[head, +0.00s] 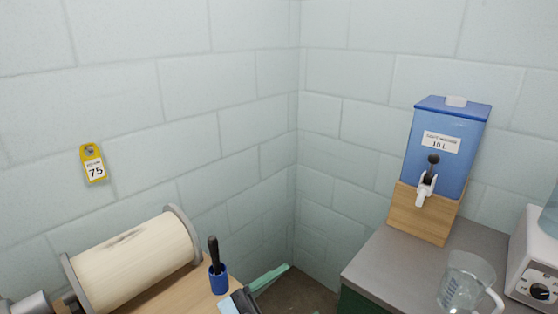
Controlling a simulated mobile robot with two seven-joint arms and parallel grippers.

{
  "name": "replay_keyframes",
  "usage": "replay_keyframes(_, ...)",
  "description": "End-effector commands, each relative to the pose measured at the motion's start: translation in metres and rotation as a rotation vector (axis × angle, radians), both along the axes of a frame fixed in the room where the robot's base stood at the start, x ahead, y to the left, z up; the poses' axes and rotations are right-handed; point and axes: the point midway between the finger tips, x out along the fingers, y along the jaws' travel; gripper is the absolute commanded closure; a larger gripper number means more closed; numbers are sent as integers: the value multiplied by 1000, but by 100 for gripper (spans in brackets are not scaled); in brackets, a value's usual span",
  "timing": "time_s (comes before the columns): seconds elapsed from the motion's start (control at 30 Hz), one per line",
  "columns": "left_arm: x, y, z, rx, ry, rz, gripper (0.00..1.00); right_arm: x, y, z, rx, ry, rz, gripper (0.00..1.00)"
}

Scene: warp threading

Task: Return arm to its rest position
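Neither of my grippers can be made out in the head view. A large cream roll (135,262) with grey end discs lies tilted at the lower left, over a wooden surface (186,292). A black-handled tool (213,248) stands upright in a small blue holder (219,279) to the right of the roll. A thin green item (268,279) and a dark item with a light blue part (242,301) lie beside it, cut off at the bottom edge.
A blue dispenser (438,160) with a white tap sits on a wooden block on the grey counter (394,262) at right. A glass jug (466,282) and a white appliance (536,257) stand there. A yellow tag marked 75 (92,162) hangs on the wall.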

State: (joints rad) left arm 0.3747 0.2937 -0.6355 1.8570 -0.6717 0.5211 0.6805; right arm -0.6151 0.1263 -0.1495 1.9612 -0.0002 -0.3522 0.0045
Motion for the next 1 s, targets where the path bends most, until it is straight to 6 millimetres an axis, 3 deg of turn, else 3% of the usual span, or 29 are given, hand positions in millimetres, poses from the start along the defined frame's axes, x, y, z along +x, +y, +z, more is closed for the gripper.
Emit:
replay_keyframes(0.2,12,57,-82,-55,332,334,30,0,0,0,1,0,-1,64)
replay_keyframes(0.37,-5,104,-161,-13,596,555,30,0,1,1,2,-2,-2,64)
replay_keyframes(0.5,-45,145,-233,69,837,714,30,1,1,1,4,-3,-4,64)
replay_keyframes(0.7,-125,191,-313,215,1143,857,30,1,2,2,5,-4,-4,64)
replay_keyframes(0.83,-171,209,-343,292,1281,899,30,1,2,2,5,-4,-4,64)
replay_keyframes(1.0,-200,219,-358,340,1365,917,30,1,2,2,5,-4,-4,64)
